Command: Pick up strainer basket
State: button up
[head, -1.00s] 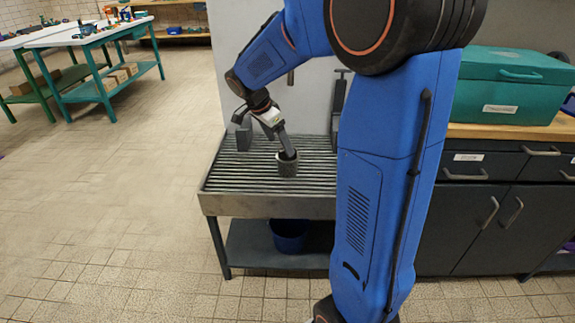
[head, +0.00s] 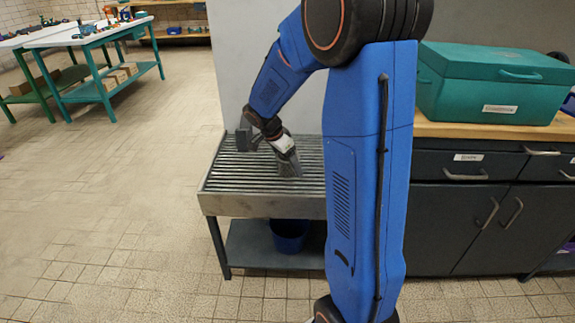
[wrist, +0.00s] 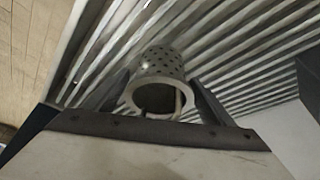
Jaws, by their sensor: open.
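The strainer basket (wrist: 161,66) is a grey perforated metal cylinder with a plain round rim, its open mouth facing the wrist camera. It is on the ribbed metal drain rack (head: 230,175). My gripper (wrist: 161,80) is open, with one dark finger on each side of the basket in the wrist view; I cannot tell whether either finger touches it. In the head view my gripper (head: 291,168) points down at the rack, and the basket is hidden or not distinguishable behind it.
A dark upright block (head: 243,139) stands near the rack's back left. A blue bucket (head: 289,236) is on the shelf below. A green toolbox (head: 495,85) sits on the cabinet at right. Open tiled floor (head: 110,200) lies to the left.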

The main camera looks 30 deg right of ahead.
jog(key=shift+c, duration=0.7)
jog(key=c, duration=0.9)
notch_tip(320, 180, up, 10)
jog(key=shift+f, duration=0.1)
